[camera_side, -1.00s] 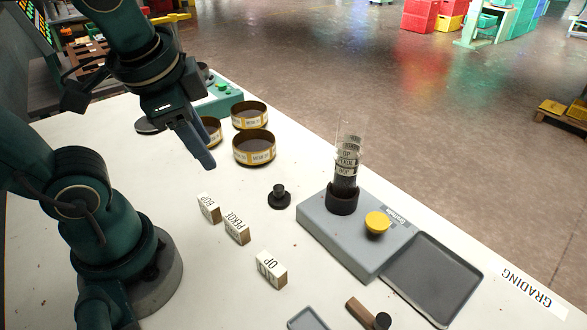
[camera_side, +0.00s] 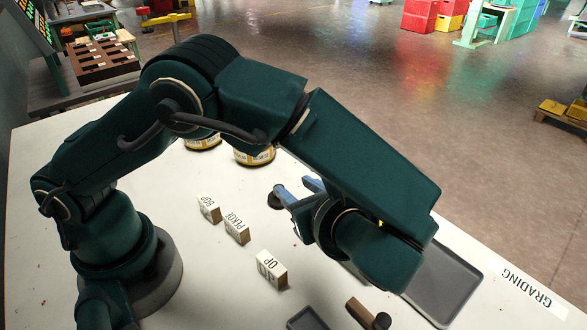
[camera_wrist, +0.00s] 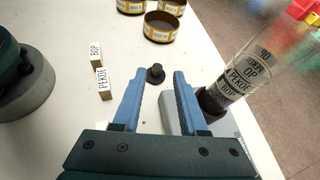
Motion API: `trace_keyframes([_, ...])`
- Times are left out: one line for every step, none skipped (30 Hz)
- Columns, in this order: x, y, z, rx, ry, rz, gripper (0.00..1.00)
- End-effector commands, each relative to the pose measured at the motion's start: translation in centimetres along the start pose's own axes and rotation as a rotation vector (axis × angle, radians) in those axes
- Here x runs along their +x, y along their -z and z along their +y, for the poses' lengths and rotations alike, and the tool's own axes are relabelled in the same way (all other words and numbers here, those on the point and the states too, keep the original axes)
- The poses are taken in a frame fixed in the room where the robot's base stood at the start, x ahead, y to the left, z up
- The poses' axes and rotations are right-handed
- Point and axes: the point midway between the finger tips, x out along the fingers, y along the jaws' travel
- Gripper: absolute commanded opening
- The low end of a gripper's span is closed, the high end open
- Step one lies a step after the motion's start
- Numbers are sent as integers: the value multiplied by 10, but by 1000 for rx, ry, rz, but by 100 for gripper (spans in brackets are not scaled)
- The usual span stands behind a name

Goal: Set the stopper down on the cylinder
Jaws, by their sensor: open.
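The stopper (camera_wrist: 155,75) is a small black knobbed disc standing on the white table. In the side view only part of its black base (camera_side: 275,201) shows behind my gripper (camera_side: 296,188). In the wrist view my gripper (camera_wrist: 154,76) is open and empty, its two blue fingers pointing toward the stopper with the stopper seen between their tips. I cannot tell the exact gap. The clear cylinder (camera_wrist: 246,72) with dark labelled bands stands upright in a black collar (camera_wrist: 212,103) at right in the wrist view. My arm hides it in the side view.
Label blocks BOP (camera_side: 209,208), PEKOE (camera_side: 237,230) and OP (camera_side: 271,268) stand left of the gripper. Round yellow-banded tins (camera_wrist: 165,27) lie beyond. A grey tray (camera_side: 447,285) and a wooden-handled tool (camera_side: 360,312) are near the front edge. The grey device base is mostly hidden.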

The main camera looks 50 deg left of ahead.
Motion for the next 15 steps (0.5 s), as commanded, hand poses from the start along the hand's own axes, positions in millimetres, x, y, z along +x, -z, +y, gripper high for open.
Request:
trace_keyframes([-3, 14, 2, 42, 28, -23, 42])
trace_keyframes([-4, 21, 4, 62, 41, -33, 42])
trace_keyframes([-5, 28, 6, 87, 53, -45, 42])
trace_keyframes([-6, 32, 8, 103, 59, -53, 42])
trace_keyframes([-6, 36, 10, 118, 66, -60, 42])
trace_keyframes([-6, 39, 13, 134, 72, -68, 42])
trace_keyframes([-7, 41, 14, 142, 78, -72, 42])
trace_keyframes([-6, 42, 15, 147, 82, -74, 42])
trace_keyframes([-4, 42, 14, 147, 86, -73, 42])
trace_keyframes([-1, 42, 14, 147, 86, -73, 42])
trace_keyframes([3, 41, 14, 146, 84, -73, 42])
trace_keyframes([9, 40, 13, 146, 83, -73, 42])
trace_keyframes([14, 40, 13, 147, 82, -73, 42])
trace_keyframes([20, 40, 13, 147, 81, -73, 42])
trace_keyframes([26, 39, 12, 146, 81, -71, 42])
